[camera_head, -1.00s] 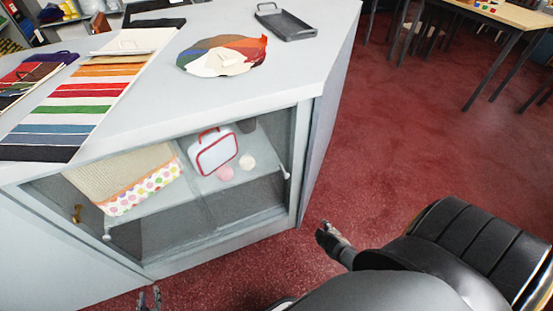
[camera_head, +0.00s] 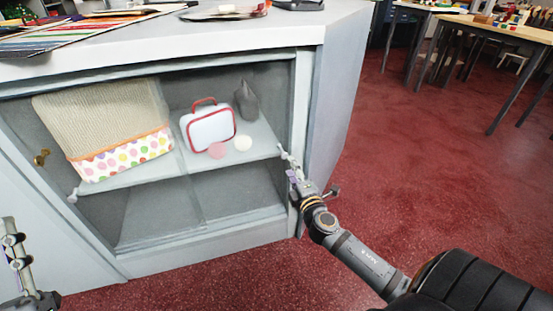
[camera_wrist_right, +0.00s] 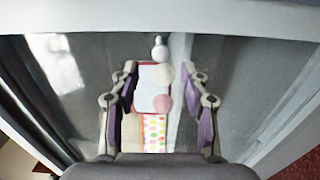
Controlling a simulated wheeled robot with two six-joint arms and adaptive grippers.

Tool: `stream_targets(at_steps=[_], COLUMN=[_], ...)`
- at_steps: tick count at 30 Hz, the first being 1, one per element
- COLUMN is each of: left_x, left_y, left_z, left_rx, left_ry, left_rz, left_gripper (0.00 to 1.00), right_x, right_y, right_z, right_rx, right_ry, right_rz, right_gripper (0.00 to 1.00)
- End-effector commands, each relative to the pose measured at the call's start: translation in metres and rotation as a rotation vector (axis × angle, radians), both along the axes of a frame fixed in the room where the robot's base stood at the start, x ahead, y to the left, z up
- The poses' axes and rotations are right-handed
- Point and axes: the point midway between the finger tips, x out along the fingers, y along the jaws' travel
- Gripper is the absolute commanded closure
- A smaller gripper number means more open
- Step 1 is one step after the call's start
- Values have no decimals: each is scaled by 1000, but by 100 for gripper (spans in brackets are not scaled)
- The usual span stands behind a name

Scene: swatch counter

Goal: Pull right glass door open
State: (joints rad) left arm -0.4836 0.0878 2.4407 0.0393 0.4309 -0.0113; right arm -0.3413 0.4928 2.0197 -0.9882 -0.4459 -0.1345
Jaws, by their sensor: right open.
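The right glass door (camera_head: 240,188) of the grey cabinet looks shut in the head view. Its small pale knob (camera_head: 283,152) is at the door's right edge; in the wrist view a pale round knob (camera_wrist_right: 160,50) shows just beyond the fingertips, between them. My right gripper (camera_head: 291,168) is at the knob in the head view, pointing at the glass. In the wrist view my right gripper (camera_wrist_right: 160,78) has its purple-padded fingers spread, with nothing held. Whether it touches the knob I cannot tell. My left gripper (camera_head: 18,260) is at the lower left, away from the door, partly cut off.
Behind the glass are a dotted woven bag (camera_head: 110,135), a white case with red trim (camera_head: 210,128), pink and cream round items and a dark object (camera_head: 246,101). The left door has a knob (camera_head: 73,196). Red floor (camera_head: 345,190) is open at right.

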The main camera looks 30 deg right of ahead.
Motion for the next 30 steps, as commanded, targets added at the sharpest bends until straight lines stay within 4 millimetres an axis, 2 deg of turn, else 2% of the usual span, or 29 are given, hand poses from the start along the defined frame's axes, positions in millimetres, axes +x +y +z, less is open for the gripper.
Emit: stream_targets(at_steps=[3, 9, 14, 21, 23, 30], left_x=[-4, -9, -12, -12, -12, -12], left_y=[0, -1, -1, -1, -1, -1], left_z=[5, 11, 15, 15, 15, 15], left_rx=[1, 2, 3, 3, 3, 3], left_ry=[-30, -66, -85, -87, -87, -87], left_rz=[-1, -2, -3, -3, -3, -3], left_gripper=[71, 71, 71, 71, 71, 71], right_x=[27, 61, 73, 74, 74, 73], right_y=[-7, -15, -17, -18, -18, -18], right_z=[1, 0, -1, -1, -1, -1], right_rx=[4, 2, 1, 1, 1, 1], right_ry=[-3, 0, 1, 2, 2, 2], right_rz=[-3, -2, 0, 0, 0, 0], right_gripper=[54, 54, 54, 54, 60, 92])
